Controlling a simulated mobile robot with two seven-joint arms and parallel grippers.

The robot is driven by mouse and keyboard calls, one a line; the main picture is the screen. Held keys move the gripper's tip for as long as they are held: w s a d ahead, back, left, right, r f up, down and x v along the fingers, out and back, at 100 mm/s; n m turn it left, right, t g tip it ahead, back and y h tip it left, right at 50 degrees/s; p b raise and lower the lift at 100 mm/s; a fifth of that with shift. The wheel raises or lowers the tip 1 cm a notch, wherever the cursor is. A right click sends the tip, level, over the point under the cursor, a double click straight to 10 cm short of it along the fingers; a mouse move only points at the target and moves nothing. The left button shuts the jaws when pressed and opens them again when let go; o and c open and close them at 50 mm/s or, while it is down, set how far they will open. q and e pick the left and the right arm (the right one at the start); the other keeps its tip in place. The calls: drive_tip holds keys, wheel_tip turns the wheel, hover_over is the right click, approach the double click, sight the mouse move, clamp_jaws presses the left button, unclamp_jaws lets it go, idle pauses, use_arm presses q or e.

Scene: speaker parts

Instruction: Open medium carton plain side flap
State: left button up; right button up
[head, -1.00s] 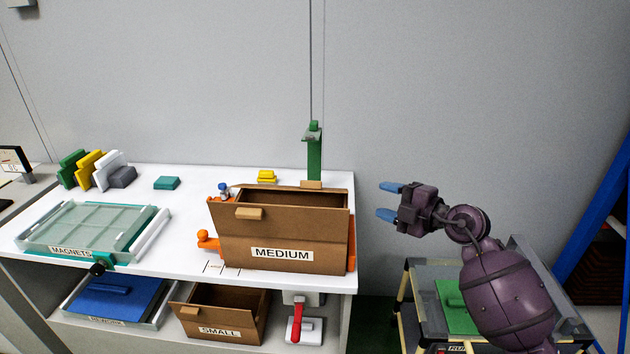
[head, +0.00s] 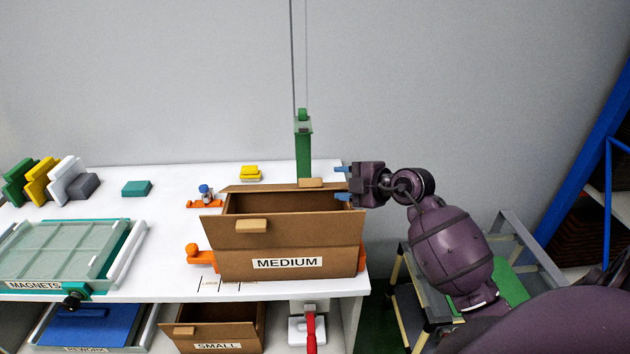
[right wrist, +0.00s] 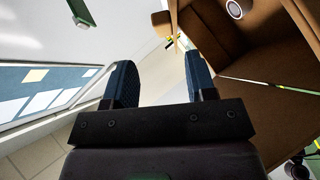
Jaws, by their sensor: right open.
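The medium carton (head: 285,240), brown cardboard with a MEDIUM label on its front, stands on the white table in the head view. Its front flap with a tan tab (head: 251,226) hangs outward over the front. The back flap with another tab (head: 311,183) stands along the far edge. My right gripper (head: 343,183) is open and empty at the carton's back right corner, its blue fingertips close to the rim; I cannot tell whether they touch it. In the right wrist view the carton interior (right wrist: 245,85) shows beside the right finger. My left gripper is out of view.
A green post (head: 303,150) stands behind the carton. Orange clamps (head: 193,255) flank it. A magnets tray (head: 60,255) lies at the left, and a small carton (head: 215,330) sits on the shelf below. A cart (head: 505,285) stands under my right arm.

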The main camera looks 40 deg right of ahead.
sight(315, 181)
drive_tip(key=x, duration=0.8)
drive_tip(key=shift+w+a+b, duration=0.1)
drive_tip(key=shift+w+b, duration=0.05)
drive_tip(key=shift+b, duration=0.2)
clamp_jaws()
